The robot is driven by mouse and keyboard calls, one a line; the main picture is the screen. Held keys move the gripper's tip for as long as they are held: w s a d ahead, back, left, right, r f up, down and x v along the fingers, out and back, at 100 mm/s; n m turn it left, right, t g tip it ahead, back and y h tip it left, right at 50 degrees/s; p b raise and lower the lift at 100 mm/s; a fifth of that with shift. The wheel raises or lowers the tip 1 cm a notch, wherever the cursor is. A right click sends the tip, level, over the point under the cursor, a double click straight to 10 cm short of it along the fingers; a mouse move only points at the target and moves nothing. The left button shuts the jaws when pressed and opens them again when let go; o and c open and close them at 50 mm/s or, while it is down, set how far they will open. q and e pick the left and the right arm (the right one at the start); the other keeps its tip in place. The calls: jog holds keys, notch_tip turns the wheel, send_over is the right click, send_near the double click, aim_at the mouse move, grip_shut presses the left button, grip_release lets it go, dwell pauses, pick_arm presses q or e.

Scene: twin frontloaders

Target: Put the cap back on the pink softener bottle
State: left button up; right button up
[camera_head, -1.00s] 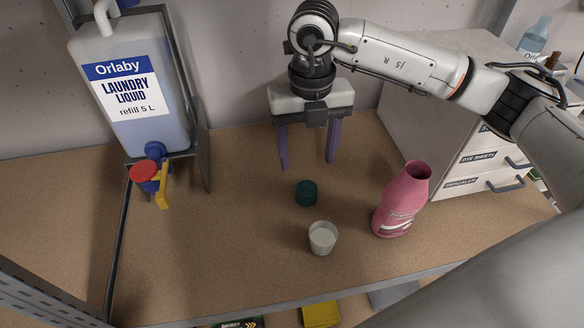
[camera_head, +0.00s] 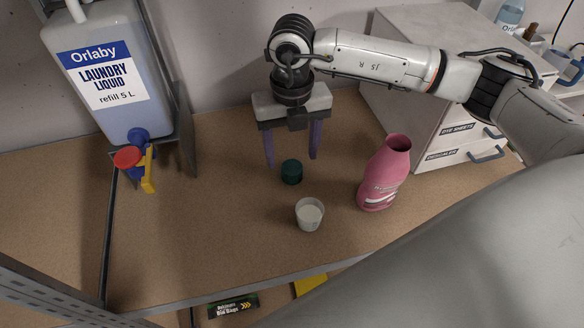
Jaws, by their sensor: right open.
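The pink softener bottle (camera_head: 384,174) stands upright and uncapped on the wooden shelf board, its dark mouth showing. My right gripper (camera_head: 291,162) is open and empty, pointing down. In the picture its two purple fingers lie behind and to either side of the cap, with the tips around the cap's upper edge. I cannot tell whether they touch it. My left gripper is not in view.
A small cup with whitish contents (camera_head: 309,214) stands just in front of the cap. A laundry liquid container (camera_head: 108,80) with a red and yellow tap stands at the left. A drawer cabinet (camera_head: 420,115) stands behind the bottle. The board's front left is clear.

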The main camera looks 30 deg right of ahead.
aim_at(292, 167)
jog(key=shift+w+d+f+p, duration=0.15)
jog(key=shift+f+p, duration=0.15)
jog(key=shift+f, duration=1)
jog(key=shift+w+f+p, duration=0.1)
jog(key=shift+f+p, duration=0.15)
jog(key=shift+f, duration=1)
jog(key=c, duration=1.1)
